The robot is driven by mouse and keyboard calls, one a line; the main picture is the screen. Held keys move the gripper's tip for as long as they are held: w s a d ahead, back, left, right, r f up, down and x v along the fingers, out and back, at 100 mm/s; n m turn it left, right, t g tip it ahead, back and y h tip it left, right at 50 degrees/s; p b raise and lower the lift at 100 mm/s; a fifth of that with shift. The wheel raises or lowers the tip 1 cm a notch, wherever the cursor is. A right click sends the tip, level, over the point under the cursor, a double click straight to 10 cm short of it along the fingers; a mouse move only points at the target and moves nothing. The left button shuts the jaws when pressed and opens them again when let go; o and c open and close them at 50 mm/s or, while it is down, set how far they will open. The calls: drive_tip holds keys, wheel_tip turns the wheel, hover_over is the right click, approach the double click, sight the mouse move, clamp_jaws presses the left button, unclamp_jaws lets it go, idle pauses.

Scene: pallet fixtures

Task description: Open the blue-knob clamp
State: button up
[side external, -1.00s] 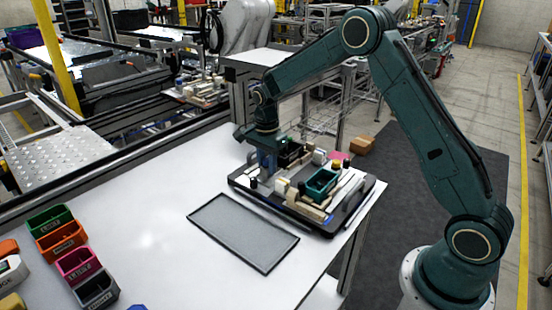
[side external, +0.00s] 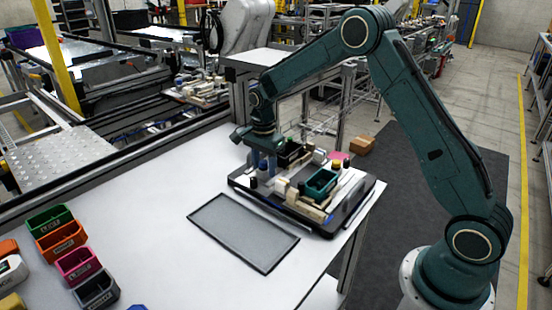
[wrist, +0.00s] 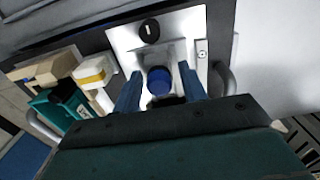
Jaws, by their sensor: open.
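The blue knob (wrist: 159,82) of the clamp shows in the wrist view as a round blue cap at the near end of a light metal plate (wrist: 128,37). My gripper (wrist: 160,84) is open, with one blue finger on each side of the knob. A gap shows between the knob and each finger, and nothing is held. The lower part of the clamp is hidden behind the gripper body. In the side view my gripper (side external: 262,162) is low over the far left part of the pallet (side external: 297,212); the knob is hard to tell from the blue fingers there.
A black round knob (wrist: 149,31) is on the same plate. A teal bin (side external: 321,183) and several light blocks share the pallet, to the gripper's right. A grey mat (side external: 243,232) lies in front. Coloured bins (side external: 62,240) stand at the table's left; the table between is clear.

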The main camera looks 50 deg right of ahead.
drive_tip(key=shift+r, duration=0.2)
drive_tip(key=shift+r, duration=3.8)
